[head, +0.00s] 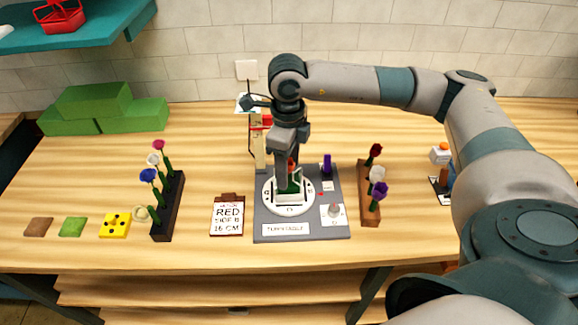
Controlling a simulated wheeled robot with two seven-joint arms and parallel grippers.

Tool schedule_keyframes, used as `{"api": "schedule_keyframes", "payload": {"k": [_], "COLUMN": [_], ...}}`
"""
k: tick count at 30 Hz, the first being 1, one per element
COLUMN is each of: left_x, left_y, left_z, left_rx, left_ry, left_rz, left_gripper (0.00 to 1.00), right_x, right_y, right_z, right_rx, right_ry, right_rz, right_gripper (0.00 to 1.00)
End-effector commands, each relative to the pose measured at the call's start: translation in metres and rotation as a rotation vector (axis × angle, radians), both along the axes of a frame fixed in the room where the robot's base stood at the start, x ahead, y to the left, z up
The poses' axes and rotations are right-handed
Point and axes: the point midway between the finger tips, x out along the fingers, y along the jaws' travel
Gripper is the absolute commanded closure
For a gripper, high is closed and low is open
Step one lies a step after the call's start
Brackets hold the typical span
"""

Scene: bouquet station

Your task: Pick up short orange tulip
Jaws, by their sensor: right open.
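A small orange-red bloom (291,164), which looks like the short orange tulip, shows just below my right gripper, with green under it. It stands at a white block-like holder (289,197) on the round white turntable disc (270,203). My right gripper (290,152) points down over the bloom and is open. The fingers partly hide the bloom, and I cannot tell whether they touch it. My left gripper is out of view.
A dark rack (166,222) of several flowers stands at left, and a brown rack (370,211) with red, white and purple flowers at right. A purple upright piece (327,164) stands close beside the disc. A sign (228,216) lies left of the grey turntable base (320,229).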

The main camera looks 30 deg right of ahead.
Motion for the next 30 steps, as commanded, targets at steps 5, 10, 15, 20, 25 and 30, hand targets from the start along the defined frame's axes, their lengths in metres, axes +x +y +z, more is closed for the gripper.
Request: {"api": "schedule_keyframes", "payload": {"k": [5, 10, 15, 20, 25, 30], "left_x": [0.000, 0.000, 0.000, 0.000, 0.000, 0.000], "left_y": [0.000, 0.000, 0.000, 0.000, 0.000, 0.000], "left_z": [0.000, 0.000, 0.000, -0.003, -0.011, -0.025], "left_rx": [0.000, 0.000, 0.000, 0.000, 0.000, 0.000], "left_ry": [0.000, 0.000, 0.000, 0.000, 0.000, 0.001], "left_rz": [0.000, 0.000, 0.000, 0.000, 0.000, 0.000], "left_gripper": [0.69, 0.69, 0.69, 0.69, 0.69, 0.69], "right_x": [0.000, 0.000, 0.000, 0.000, -0.002, -0.005], "right_y": [0.000, 0.000, 0.000, 0.001, 0.002, 0.005], "right_z": [0.000, 0.000, 0.000, 0.004, 0.017, 0.042], "right_rx": [0.000, 0.000, 0.000, 0.000, 0.001, 0.001], "right_ry": [0.000, 0.000, 0.000, -0.001, -0.004, -0.006], "right_rz": [0.000, 0.000, 0.000, 0.000, 0.001, 0.002], "right_gripper": [0.75, 0.81, 0.81, 0.81, 0.81, 0.81]}}
